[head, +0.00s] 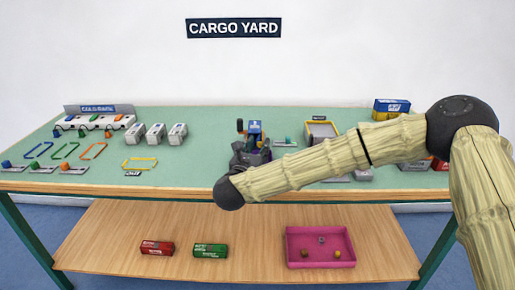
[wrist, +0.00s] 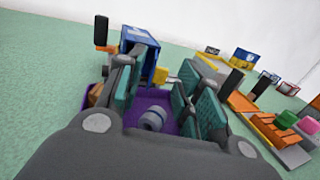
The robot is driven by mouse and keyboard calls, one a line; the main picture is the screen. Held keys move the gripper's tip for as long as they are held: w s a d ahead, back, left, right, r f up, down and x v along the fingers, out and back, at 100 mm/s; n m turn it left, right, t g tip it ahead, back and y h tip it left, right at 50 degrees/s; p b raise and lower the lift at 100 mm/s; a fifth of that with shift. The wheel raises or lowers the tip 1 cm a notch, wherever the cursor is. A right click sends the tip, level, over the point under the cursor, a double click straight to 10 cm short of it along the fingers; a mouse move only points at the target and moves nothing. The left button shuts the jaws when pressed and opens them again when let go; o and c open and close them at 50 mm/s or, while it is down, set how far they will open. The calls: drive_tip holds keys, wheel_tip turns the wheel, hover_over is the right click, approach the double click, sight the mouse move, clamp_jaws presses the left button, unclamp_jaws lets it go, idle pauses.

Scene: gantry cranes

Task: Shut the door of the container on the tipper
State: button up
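The blue container (head: 255,127) stands on the tipper near the middle of the table. In the wrist view the container (wrist: 142,50) is tilted just beyond my fingertips, with a blue panel facing me and a yellow part low at its right. I cannot tell how far its door is swung. My gripper (head: 251,152) is low over the table in front of it. In the wrist view my gripper (wrist: 156,76) has its teal-padded fingers apart with clear space between them. A purple tray (wrist: 170,122) with a grey cylinder in it shows between and below the fingers. My gripper hides most of the tipper.
A yellow-edged tray (head: 322,130) is to the right. Several white containers (head: 156,132) stand at the left, by a yellow outline (head: 139,164). A pink bin (head: 320,246) is on the lower shelf.

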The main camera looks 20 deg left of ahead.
clamp_jaws()
